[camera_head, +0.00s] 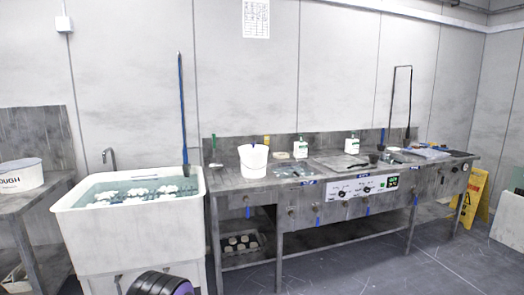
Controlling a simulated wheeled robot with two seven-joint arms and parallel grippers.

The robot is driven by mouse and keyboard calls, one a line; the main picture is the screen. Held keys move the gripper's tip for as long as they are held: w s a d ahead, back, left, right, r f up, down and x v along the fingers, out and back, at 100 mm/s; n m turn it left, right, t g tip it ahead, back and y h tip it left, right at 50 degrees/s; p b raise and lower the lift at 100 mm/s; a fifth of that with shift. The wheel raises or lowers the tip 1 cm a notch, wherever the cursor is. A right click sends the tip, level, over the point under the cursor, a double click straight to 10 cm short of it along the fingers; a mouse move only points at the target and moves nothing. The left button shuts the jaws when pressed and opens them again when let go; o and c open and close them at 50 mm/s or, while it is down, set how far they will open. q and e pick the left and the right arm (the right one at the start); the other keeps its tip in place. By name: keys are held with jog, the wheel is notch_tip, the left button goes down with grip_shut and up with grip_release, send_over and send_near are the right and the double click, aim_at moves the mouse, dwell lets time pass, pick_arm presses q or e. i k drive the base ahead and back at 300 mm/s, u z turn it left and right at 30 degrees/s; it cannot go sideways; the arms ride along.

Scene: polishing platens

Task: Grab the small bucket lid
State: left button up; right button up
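A small white bucket (253,163) stands upright on the left part of the grey metal bench (228,181). I cannot tell whether a lid sits on its top. A small pale flat disc (280,155) lies on the bench behind and to the right of the bucket; it is too small to tell whether it is the lid. Neither of my grippers is in view.
A white sink (130,232) filled with water and pale round pieces stands left of the bench. A white tub (22,176) marked "ROUGH" sits on a side table at far left. A yellow floor sign (477,193) stands at right. Floor in front is clear.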

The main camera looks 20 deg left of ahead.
aim_at(253, 147)
jog(key=u, duration=0.7)
jog(key=i, duration=0.6)
jog(key=u, duration=0.9)
jog(key=i, duration=0.9)
jog(key=z, duration=0.8)
jog(key=i, duration=0.6)
jog(key=z, duration=0.75)
